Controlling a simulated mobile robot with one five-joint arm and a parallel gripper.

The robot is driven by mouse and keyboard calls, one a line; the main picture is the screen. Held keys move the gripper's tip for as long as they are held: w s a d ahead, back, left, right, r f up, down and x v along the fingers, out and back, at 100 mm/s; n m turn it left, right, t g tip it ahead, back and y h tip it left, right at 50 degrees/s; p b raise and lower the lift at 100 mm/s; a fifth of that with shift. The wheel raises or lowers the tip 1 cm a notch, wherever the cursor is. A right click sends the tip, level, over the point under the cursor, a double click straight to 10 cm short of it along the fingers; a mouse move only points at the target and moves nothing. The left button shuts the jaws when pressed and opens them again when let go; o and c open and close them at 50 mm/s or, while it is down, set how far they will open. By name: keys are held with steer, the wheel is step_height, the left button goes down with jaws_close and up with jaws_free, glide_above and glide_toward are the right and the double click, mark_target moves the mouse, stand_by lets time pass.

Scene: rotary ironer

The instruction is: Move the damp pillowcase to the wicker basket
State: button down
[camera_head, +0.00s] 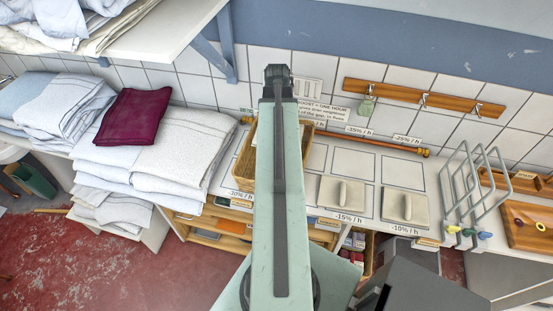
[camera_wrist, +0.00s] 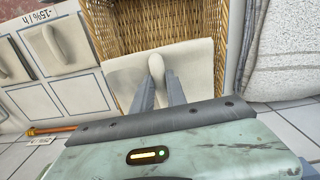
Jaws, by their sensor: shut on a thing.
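My gripper (camera_wrist: 161,76) is shut on the raised ridge of a cream folded cloth (camera_wrist: 196,68), seen in the wrist view. The cloth appears to be the pillowcase; its dampness cannot be seen. It is within the outline of the wicker basket (camera_wrist: 165,17), at the end nearest my gripper. I cannot tell whether it rests on the bottom. In the head view my arm hides the gripper, the held cloth and much of the basket (camera_head: 244,163).
Two similar cream pieces with ridges, one on the left (camera_head: 342,195) and one on the right (camera_head: 404,206), lie on marked squares right of the basket. Folded white linens and a dark red cloth (camera_head: 132,116) lie left. A wire rack (camera_head: 478,185) stands right. A shelf (camera_head: 165,30) overhangs the upper left.

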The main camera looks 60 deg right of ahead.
step_height(320, 180, down, 4)
steer(key=b, duration=0.3)
steer(key=shift+f, duration=0.2)
steer(key=shift+r, duration=0.1)
steer(key=c, duration=1.3)
jaws_free()
steer(key=shift+o, duration=0.2)
steer(key=shift+r, duration=0.1)
step_height(320, 180, up, 8)
steer(key=p, duration=0.8)
steer(key=shift+f, duration=0.2)
